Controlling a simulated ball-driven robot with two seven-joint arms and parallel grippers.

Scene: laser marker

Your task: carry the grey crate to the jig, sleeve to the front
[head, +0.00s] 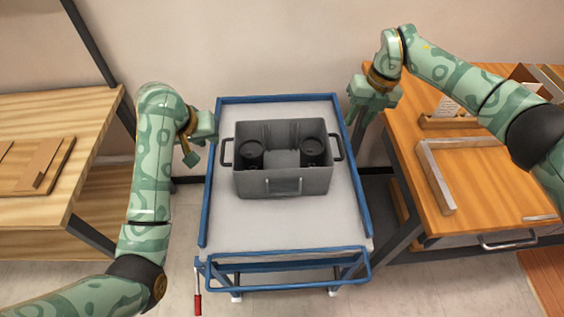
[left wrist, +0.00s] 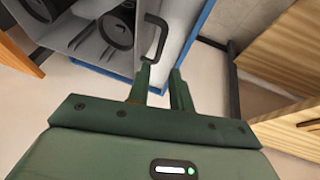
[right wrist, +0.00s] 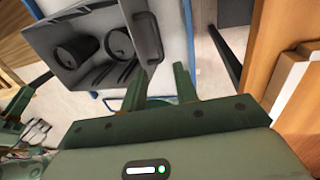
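The grey crate (head: 284,182) stands upright on a cart, with two black cylinders (head: 312,148) inside and a black handle at each end. A small sleeve-like frame (head: 284,187) is on its wall at the bottom of the head view. My left gripper (head: 190,157) is open and empty beside the left handle (head: 227,153); that handle (left wrist: 155,38) appears just beyond its fingertips. My right gripper (head: 360,117) is open and empty, up and right of the right handle (head: 338,147); that handle (right wrist: 148,38) shows ahead of its fingers. An L-shaped fence (head: 437,178), probably the jig, lies on the orange table.
The blue-railed cart (head: 270,225) has bare surface around the crate. The orange table (head: 490,190) at right also bears a wooden holder (head: 450,122) with papers. A pale wooden table (head: 60,110) with brown boards stands at left. Floor gaps separate cart and tables.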

